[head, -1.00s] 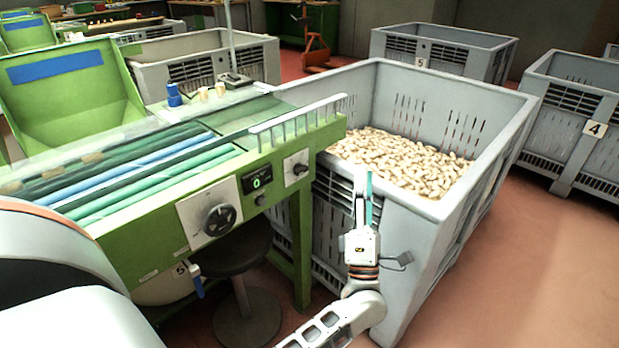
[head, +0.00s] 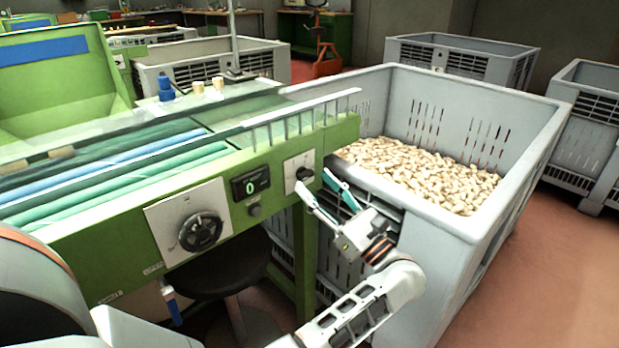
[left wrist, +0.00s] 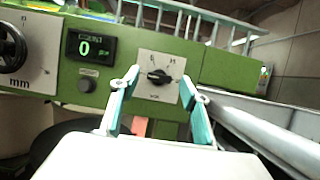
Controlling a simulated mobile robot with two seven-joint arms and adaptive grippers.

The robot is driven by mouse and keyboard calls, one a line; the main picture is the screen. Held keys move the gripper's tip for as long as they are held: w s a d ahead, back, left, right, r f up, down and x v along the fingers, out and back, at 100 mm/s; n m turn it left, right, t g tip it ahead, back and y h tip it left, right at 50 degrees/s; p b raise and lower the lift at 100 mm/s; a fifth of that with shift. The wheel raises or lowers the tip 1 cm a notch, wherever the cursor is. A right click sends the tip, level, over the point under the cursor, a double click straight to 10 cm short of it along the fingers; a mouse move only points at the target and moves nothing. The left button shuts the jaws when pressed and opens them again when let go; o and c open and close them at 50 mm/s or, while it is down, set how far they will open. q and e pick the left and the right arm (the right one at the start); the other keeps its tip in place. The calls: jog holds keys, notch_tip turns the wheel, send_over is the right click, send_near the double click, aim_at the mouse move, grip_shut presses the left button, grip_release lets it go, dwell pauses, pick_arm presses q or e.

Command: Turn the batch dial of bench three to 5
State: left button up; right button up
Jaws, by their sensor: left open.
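A small black dial (head: 303,173) sits on a pale plate on the green bench's front; it also shows in the left wrist view (left wrist: 160,76). Its handle lies roughly level there, and the marks around it are too small to read. A larger black dial (head: 201,231), marked mm in the wrist view (left wrist: 8,48), sits further left. Between them a display (head: 250,183) reads 0. My left gripper (head: 316,181) is open, its teal-tipped fingers in front of the small dial, spread to either side of it in the wrist view. I cannot tell whether they touch it. My right gripper is out of view.
A round button (head: 255,211) sits below the display. A white rail (head: 300,116) runs along the bench top. A large grey crate (head: 455,237) of corks stands right beside the bench, close to my left arm. A dark stool (head: 216,275) stands under the bench.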

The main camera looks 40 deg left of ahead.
aim_at(304, 175)
pick_arm(q)
jog(key=shift+x, duration=1.45)
jog(key=c, duration=1.1)
